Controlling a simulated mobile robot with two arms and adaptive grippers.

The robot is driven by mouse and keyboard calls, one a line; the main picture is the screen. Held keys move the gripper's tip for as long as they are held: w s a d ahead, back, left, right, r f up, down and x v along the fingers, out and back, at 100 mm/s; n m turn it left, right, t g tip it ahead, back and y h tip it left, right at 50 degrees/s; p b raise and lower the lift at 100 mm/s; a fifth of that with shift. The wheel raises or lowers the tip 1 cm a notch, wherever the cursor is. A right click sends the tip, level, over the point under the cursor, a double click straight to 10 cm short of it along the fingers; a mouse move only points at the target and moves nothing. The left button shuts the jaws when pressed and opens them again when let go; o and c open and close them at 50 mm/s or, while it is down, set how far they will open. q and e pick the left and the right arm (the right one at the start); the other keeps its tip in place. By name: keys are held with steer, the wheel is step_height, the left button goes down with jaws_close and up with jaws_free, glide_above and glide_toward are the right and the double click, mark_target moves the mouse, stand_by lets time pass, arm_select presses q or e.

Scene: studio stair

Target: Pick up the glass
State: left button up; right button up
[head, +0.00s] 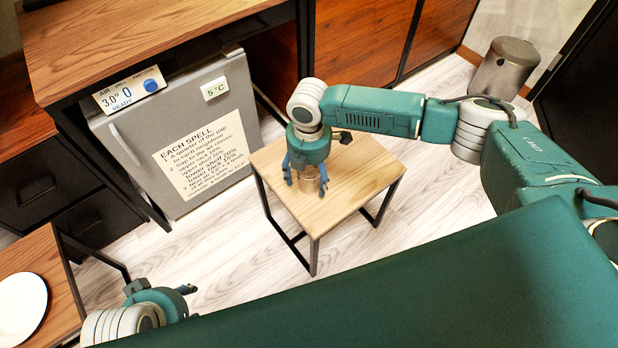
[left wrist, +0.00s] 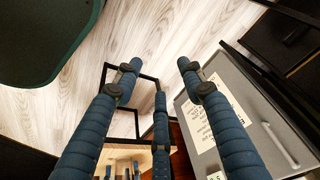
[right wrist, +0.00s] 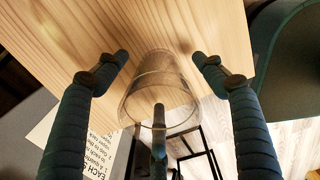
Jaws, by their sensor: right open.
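The clear glass (head: 309,182) stands on the small square wooden table (head: 365,170) in the head view. My right gripper (head: 306,178) points down over it, with fingers on either side. In the right wrist view the glass (right wrist: 160,82) lies between the spread fingers of my right gripper (right wrist: 160,58), with visible gaps at both sides. The third finger covers part of its near side. My left gripper (head: 180,291) is at the lower left, partly cut off by my body. In the left wrist view my left gripper (left wrist: 160,64) is open and empty above the floor.
A grey cabinet (head: 125,140) with a printed sign (head: 207,150) stands behind the small table at left, under a wooden worktop (head: 150,35). A white plate (head: 20,308) lies on a side table at lower left. A metal bin (head: 505,68) stands at back right.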

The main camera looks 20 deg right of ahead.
steer(key=shift+f, duration=0.45)
steer(key=c, duration=1.5)
steer(key=shift+r, duration=0.15)
